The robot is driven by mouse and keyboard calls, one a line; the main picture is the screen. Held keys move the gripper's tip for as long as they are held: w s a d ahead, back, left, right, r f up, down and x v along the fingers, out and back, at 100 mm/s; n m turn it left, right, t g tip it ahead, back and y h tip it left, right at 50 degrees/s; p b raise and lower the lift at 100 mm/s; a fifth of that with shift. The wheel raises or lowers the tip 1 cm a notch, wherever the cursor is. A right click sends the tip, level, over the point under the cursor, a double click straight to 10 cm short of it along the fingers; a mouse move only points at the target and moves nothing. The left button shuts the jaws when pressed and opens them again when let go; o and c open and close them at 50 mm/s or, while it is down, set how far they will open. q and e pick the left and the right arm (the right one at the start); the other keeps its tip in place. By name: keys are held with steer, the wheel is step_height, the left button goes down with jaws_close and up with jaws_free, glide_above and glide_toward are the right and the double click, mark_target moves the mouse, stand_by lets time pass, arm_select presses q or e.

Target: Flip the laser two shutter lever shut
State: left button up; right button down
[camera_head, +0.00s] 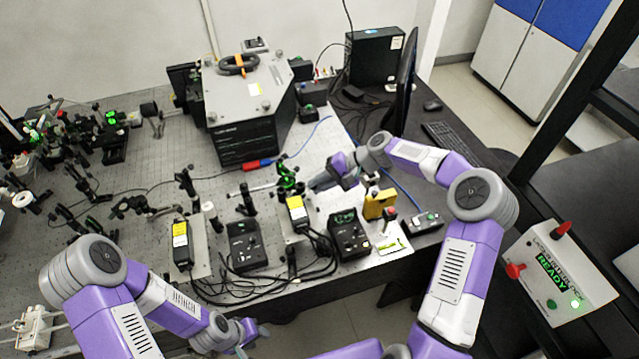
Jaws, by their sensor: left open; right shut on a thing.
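Two laser heads with yellow labels stand on the bench, one at left (181,246) and one nearer the middle (297,213). I cannot read which is laser two, and I cannot make out a shutter lever. My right gripper (312,186) is just behind and right of the middle laser head, beside a green-lit optic mount (287,181). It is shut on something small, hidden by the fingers. My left gripper (254,338) is open and empty, low in front of the bench's front edge.
Black controller boxes (243,246) (348,235) and loose cables lie along the front edge. A yellow device (379,204) stands right of my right gripper. A white box with red switches (560,272) shows READY at right.

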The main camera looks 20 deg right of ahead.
steer(key=shift+r, duration=0.1)
steer(key=shift+a+r+h+p, duration=0.35)
steer(key=shift+r+h+p, duration=0.15)
steer(key=shift+h, duration=0.25)
steer(key=shift+a+r+h+p, duration=0.35)
steer(key=shift+h+p, duration=0.15)
steer(key=shift+h, duration=0.25)
steer(key=a+h+p, duration=0.1)
steer(key=r+h+p, duration=0.1)
steer(key=h, duration=0.1)
steer(key=shift+a+r+n, duration=0.15)
steer(key=shift+a+n, duration=0.25)
steer(key=h, duration=0.1)
steer(key=a+h, duration=0.1)
steer(key=h, duration=0.1)
steer(key=shift+s+a+r+p, duration=0.1)
steer(key=shift+a+r+p, duration=0.1)
steer(key=shift+a+p, duration=0.1)
steer(key=shift+a+n+h+b, duration=0.2)
steer(key=shift+a+h, duration=0.25)
steer(key=shift+h, duration=0.35)
steer(key=shift+a+n+h+b, duration=0.15)
steer(key=shift+a+h, duration=0.25)
steer(key=shift+h, duration=0.4)
steer(key=c, duration=1.1)
jaws_free()
steer(key=shift+s, duration=0.1)
steer(key=shift+r, duration=0.1)
